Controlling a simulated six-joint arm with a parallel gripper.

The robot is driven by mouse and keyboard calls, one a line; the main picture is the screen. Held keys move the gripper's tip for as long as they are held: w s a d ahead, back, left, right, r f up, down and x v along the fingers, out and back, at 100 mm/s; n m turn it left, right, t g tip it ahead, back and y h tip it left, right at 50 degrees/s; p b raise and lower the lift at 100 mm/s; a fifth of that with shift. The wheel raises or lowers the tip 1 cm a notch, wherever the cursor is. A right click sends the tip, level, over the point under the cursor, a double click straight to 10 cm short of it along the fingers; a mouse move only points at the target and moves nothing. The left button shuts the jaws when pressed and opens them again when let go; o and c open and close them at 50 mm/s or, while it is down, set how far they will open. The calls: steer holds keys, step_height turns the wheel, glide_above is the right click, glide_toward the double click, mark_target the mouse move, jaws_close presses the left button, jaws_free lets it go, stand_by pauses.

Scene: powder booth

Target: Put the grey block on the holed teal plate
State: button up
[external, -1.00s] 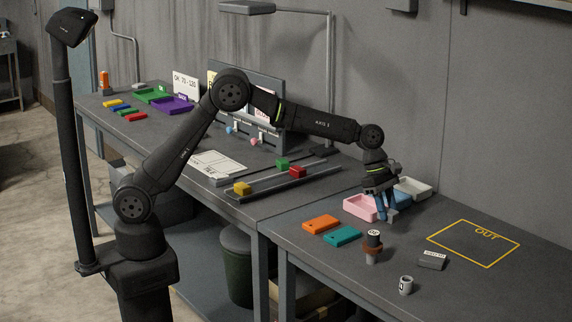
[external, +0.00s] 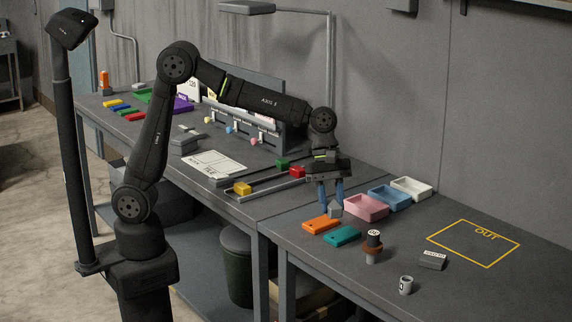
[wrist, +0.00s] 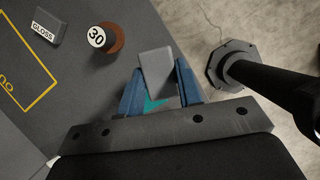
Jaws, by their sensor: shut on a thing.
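The grey block (external: 335,211) is between the blue fingers of my gripper (external: 331,203), which is shut on it. In the external view it hangs near the orange plate, the teal plate and the pink tray. In the wrist view the block (wrist: 156,68) shows between the fingertips (wrist: 160,72). The teal plate (external: 342,236) lies on the near bench, just in front of and below the block. In the wrist view only a small teal corner (wrist: 152,106) shows below the block; the rest is hidden. The plate's hole is too small to tell clearly.
An orange plate (external: 321,224) lies left of the teal one. Pink (external: 366,212), blue (external: 389,201) and white (external: 411,190) trays stand behind right. A brown-collared round piece marked 30 (external: 373,250), a small cup (external: 406,286) and a GLOSS block (external: 432,262) stand right.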

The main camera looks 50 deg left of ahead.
steer(key=shift+s+a+m, duration=0.3)
steer(key=shift+s+a, duration=0.05)
steer(key=shift+s, duration=0.2)
steer(key=shift+a+f, duration=0.15)
steer(key=shift+a, duration=0.05)
glide_above(344, 235)
steer(key=a, duration=0.2)
steer(key=f, duration=0.6)
steer(key=shift+w+d+f, duration=0.2)
steer(key=shift+w+f, duration=0.15)
steer(key=shift+f, duration=1.95)
steer(key=shift+f, duration=0.15)
steer(key=o, duration=1)
steer(key=shift+c, duration=0.2)
steer(key=v, duration=1.2)
steer(key=shift+w, duration=0.2)
